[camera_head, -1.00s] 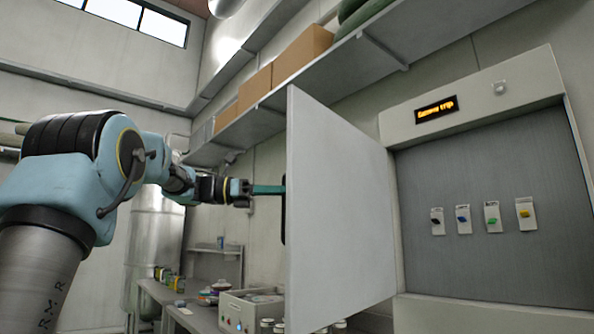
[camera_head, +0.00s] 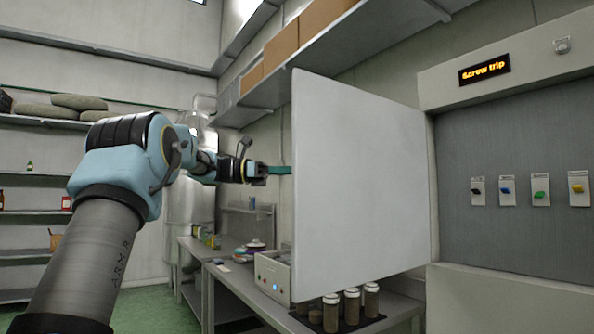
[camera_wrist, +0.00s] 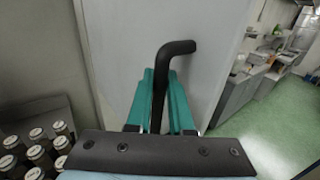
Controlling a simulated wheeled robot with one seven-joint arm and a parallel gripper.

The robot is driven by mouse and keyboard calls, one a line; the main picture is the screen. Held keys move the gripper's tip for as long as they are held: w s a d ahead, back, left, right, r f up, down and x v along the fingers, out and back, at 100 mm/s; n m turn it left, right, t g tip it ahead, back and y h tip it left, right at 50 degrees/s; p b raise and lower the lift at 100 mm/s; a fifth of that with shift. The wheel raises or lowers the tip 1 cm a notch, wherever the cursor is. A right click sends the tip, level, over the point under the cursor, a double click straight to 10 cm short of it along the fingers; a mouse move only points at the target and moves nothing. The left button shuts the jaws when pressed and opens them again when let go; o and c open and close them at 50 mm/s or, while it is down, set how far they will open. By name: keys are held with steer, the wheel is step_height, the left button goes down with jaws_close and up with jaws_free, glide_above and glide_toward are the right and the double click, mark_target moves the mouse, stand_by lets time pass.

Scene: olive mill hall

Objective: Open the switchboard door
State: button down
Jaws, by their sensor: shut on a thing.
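The switchboard door (camera_head: 362,185) is a light grey panel standing swung open, hinged at its right edge in the head view. Behind it the switchboard (camera_head: 515,180) shows a grey interior panel with several coloured switches and a lit display reading "Screw trip" (camera_head: 485,71). My gripper (camera_head: 282,170) is at the door's left edge, with the fingertips partly hidden behind the door. In the wrist view, the teal fingers of my gripper (camera_wrist: 160,103) are shut around the black bent door handle (camera_wrist: 168,58) on the door's outer face (camera_wrist: 213,50).
A bench (camera_head: 395,307) under the door holds several brown-filled jars (camera_head: 352,305) and a white control box (camera_head: 272,275). A shelf (camera_head: 400,25) with boxes runs above the door. Shelving stands at the far left. Green floor (camera_head: 150,310) is clear there.

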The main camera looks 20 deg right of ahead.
steer(key=c, duration=0.8)
jaws_free()
steer(key=v, duration=1)
steer(key=shift+a+b, duration=0.3)
steer(key=shift+b, duration=0.15)
steer(key=shift+w, duration=0.1)
steer(key=shift+f, duration=0.1)
